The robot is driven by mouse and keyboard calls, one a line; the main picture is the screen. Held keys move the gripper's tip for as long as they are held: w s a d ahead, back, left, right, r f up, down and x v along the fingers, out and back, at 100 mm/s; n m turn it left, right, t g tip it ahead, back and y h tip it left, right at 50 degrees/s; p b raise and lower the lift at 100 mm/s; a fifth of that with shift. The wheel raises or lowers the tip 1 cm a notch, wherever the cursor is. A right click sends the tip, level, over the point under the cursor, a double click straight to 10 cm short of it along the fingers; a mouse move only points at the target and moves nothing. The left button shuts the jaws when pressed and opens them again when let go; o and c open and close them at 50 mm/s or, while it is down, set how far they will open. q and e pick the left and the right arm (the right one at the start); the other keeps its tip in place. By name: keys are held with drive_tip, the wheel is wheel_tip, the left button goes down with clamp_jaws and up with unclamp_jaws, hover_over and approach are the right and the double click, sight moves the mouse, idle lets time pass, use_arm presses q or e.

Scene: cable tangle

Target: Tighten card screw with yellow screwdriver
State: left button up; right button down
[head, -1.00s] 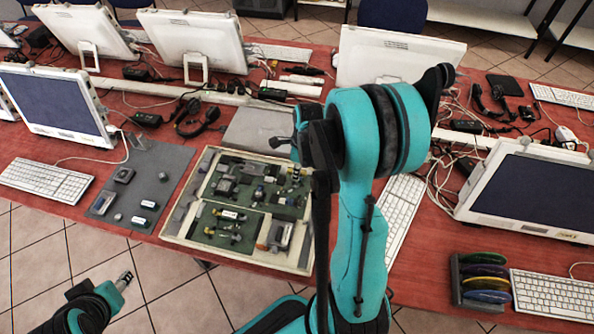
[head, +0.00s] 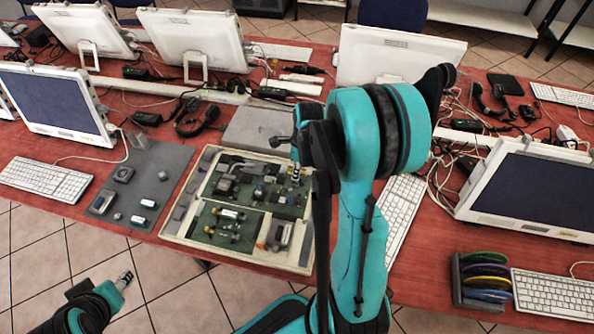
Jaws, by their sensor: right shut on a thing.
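My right gripper (head: 295,171) is above the right rear part of the open case, pointing down at the boards, and is shut on a slim thing. I take it to be the yellow screwdriver, which is mostly hidden by the fingers and wrist. The open case (head: 170,228) has a pale rim and holds green boards (head: 252,222) with small parts on them. The card screw is too small to make out. I cannot tell whether the tool tip touches anything. My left gripper (head: 125,281) is low at the left, off the table's front edge; its jaw opening is unclear.
A grey mat (head: 162,172) with small parts lies left of the case. A grey flat box (head: 245,128) lies behind it. Keyboards (head: 45,178), monitors (head: 60,100) and cables surround it. A rack of coloured discs (head: 485,270) stands at the right front.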

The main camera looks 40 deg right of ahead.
drive_tip(key=shift+f+b, duration=0.3)
idle(0.5)
drive_tip(key=m, duration=0.6)
drive_tip(key=shift+h+b, duration=0.3)
drive_tip(key=shift+r, duration=0.1)
drive_tip(key=shift+r+p, duration=2.8)
drive_tip(key=shift+r, duration=0.65)
drive_tip(key=shift+a, duration=0.1)
